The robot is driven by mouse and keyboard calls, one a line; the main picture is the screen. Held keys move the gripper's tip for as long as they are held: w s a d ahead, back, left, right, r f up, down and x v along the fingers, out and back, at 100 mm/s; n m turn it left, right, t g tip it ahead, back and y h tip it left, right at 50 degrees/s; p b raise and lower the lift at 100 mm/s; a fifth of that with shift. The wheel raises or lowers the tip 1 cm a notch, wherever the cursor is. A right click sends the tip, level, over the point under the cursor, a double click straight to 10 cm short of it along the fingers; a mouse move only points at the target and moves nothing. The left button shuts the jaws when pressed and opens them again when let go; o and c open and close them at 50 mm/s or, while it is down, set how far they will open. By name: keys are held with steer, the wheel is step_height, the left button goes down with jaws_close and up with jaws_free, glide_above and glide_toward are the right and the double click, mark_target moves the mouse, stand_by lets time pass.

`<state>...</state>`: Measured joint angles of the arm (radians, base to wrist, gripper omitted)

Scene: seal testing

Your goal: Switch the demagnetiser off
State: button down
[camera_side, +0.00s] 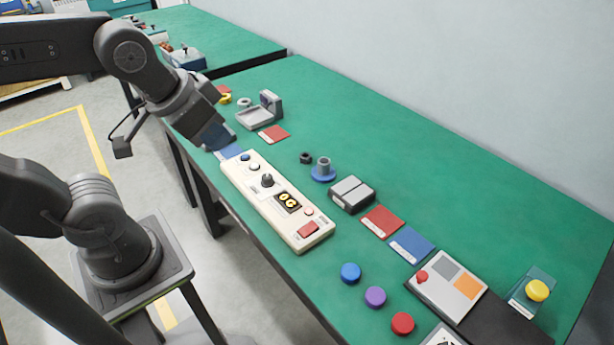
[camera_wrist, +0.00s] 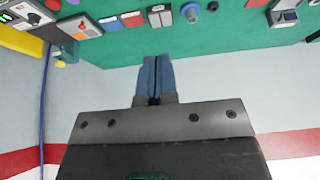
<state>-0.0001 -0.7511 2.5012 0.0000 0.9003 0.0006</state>
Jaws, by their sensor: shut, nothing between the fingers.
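A long cream control panel (camera_side: 262,190) lies near the table's front edge in the side view. No label naming the demagnetiser is readable, and I cannot tell the switch's position. My gripper (camera_side: 217,138) is at the panel's far end, apart from the red switch. In the wrist view its blue fingers (camera_wrist: 154,78) are together and empty. I cannot tell in the side view whether the tips touch anything.
A grey two-pad block (camera_side: 352,194), red card (camera_side: 382,222) and blue card (camera_side: 411,245) lie right of the panel. A box with a red button (camera_side: 449,286) and a yellow button (camera_side: 537,291) are farther right. A grey fixture (camera_side: 262,112) stands behind. The table's back right is clear.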

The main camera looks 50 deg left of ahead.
steer(key=n+g, duration=0.4)
steer(key=n, duration=1.4)
glide_above(312, 225)
steer(key=s, duration=0.2)
step_height(312, 225, down, 12)
steer(key=shift+f, duration=0.15)
steer(key=f, duration=0.4)
steer(key=w+f, duration=0.1)
steer(key=f, duration=0.9)
steer(key=shift+w, duration=0.4)
